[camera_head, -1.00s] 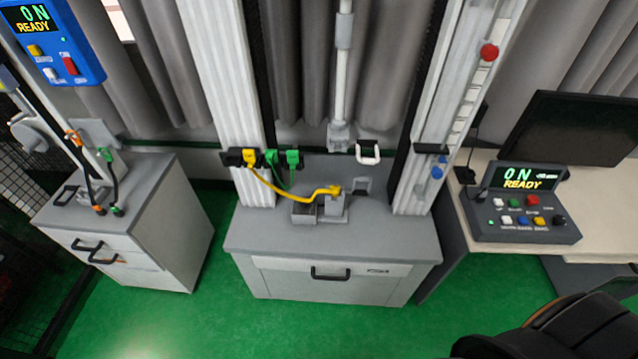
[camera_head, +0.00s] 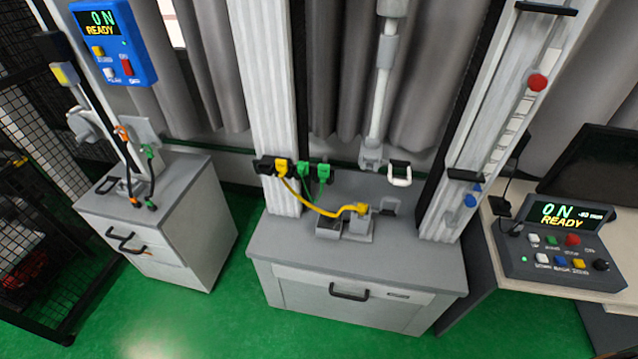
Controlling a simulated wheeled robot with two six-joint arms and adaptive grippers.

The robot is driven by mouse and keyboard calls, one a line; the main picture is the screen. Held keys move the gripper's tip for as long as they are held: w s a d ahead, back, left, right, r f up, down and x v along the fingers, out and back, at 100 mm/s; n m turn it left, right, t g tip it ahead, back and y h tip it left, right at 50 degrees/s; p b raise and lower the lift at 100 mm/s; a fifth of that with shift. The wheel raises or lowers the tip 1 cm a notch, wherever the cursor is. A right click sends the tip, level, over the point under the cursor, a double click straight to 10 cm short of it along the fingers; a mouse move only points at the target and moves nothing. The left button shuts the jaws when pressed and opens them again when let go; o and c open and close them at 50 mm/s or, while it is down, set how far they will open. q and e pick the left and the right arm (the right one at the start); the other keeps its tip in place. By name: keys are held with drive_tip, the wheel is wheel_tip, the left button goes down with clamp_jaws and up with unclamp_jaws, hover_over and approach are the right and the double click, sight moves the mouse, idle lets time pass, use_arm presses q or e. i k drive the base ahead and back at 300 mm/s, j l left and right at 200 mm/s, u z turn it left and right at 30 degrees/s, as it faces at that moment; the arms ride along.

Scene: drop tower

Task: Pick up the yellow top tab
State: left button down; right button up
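A yellow cable (camera_head: 315,206) runs from a yellow plug (camera_head: 282,167) on the tower's left post to a yellow end piece (camera_head: 358,209). That end piece sits on top of a small grey block fixture (camera_head: 358,228) on the middle cabinet. I cannot tell which yellow part is the top tab. Neither of my grippers is in view.
Two green plugs (camera_head: 315,172) sit beside the yellow plug. A control console (camera_head: 560,240) stands right; another cabinet (camera_head: 165,215) stands left.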

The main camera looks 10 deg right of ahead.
sight(281, 165)
drive_tip(key=u, duration=1.55)
drive_tip(key=k+l, duration=0.25)
drive_tip(key=l, duration=0.15)
drive_tip(key=k+l, duration=0.5)
drive_tip(key=l, duration=0.25)
